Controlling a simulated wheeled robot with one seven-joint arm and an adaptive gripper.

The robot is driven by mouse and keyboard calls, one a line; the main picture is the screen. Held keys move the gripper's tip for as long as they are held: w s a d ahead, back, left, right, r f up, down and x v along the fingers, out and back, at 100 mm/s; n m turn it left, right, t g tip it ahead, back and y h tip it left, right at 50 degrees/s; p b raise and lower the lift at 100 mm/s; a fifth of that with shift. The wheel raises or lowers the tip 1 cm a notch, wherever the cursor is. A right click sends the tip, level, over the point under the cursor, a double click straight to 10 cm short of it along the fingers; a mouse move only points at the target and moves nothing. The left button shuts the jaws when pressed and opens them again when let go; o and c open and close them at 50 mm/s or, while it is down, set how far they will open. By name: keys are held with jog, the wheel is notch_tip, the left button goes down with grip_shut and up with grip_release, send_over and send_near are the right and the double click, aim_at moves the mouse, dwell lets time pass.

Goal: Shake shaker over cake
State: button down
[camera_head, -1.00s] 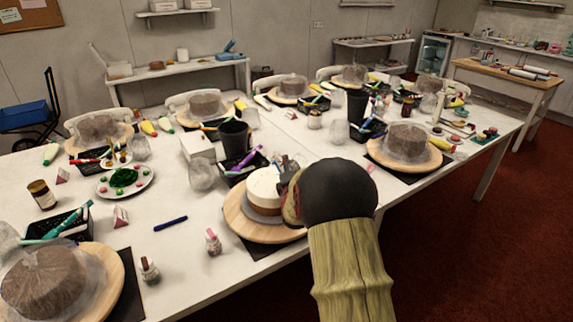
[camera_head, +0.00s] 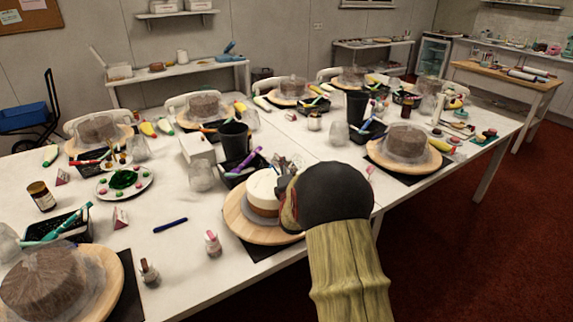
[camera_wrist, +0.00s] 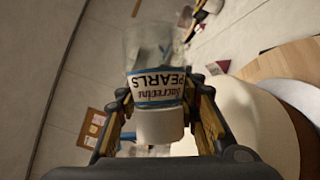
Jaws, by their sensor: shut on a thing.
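In the wrist view, my gripper (camera_wrist: 158,115) is shut on a shaker (camera_wrist: 157,84), a clear jar with a blue-edged "PEARLS" label and a white cap. The label reads upside down, with the cap towards the bottom of the picture. The cake (camera_head: 263,184), white on top with a brown lower side, sits on a round wooden turntable (camera_head: 238,219). The cake's white surface (camera_wrist: 262,116) also shows right of the shaker in the wrist view. In the head view my gripper is beside the cake's right side, mostly behind my arm, and the shaker is hidden.
Two small shakers (camera_head: 213,243) and (camera_head: 149,271) stand on the white table (camera_head: 185,285) left of the turntable. A black pen tray (camera_head: 236,178) is just behind the cake. Other wrapped cakes (camera_head: 405,142) stand around the table.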

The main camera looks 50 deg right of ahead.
jog(key=shift+r+n, duration=0.25)
jog(key=shift+n, duration=0.15)
jog(key=shift+s+d+r, duration=0.1)
jog(key=shift+d+r, duration=0.05)
jog(key=shift+d, duration=0.2)
jog(key=shift+a+f+t, duration=0.2)
jog(key=shift+a+t, duration=0.1)
jog(key=shift+a, duration=0.05)
jog(key=shift+r+n, duration=0.2)
jog(key=shift+n, duration=0.2)
